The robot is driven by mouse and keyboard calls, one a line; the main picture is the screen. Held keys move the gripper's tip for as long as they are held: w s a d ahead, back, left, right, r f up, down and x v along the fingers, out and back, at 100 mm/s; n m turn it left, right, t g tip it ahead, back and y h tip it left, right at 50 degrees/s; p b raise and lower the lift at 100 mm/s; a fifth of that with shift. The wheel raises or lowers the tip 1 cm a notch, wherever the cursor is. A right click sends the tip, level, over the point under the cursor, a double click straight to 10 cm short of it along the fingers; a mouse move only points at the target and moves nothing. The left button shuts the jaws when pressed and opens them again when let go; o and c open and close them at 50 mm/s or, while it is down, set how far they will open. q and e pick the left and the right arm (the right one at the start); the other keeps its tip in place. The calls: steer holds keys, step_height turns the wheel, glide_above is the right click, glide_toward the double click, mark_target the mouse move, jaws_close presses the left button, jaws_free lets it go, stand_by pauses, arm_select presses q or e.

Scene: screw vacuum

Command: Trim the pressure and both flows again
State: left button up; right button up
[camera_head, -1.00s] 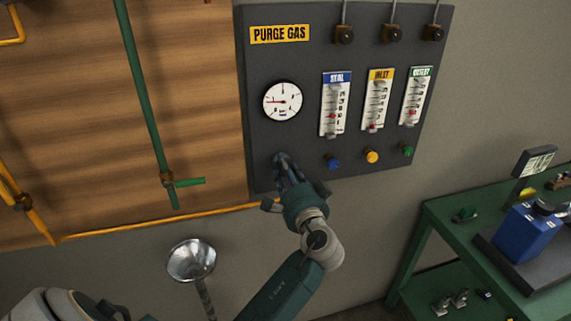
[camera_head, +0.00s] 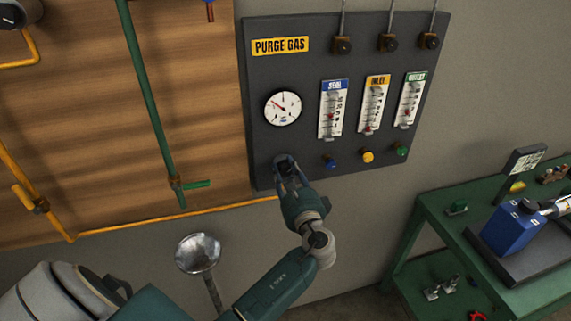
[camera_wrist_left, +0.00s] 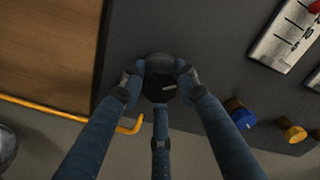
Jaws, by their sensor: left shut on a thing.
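A dark purge gas panel (camera_head: 350,60) hangs on the wall. Its round white pressure gauge (camera_head: 283,108) has a red needle pointing to the upper left. My left gripper (camera_head: 286,162) is shut on a dark round knob (camera_wrist_left: 160,80) below the gauge, its fingers around it. My right gripper is out of view.
A green pipe (camera_head: 146,90) and yellow pipe (camera_head: 170,217) run along the wall at left. A metal funnel (camera_head: 198,254) stands below. A green bench (camera_head: 433,212) with a blue device (camera_head: 517,228) stands at right. The space before the flowmeter knobs is clear.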

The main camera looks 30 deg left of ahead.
arm_select(q)
steer(key=shift+m+p, duration=0.7)
steer(key=shift+m, duration=0.9)
steer(key=shift+f, duration=0.1)
steer(key=o, duration=1.2)
steer(key=shift+d, duration=0.1)
steer(key=v, duration=1.2)
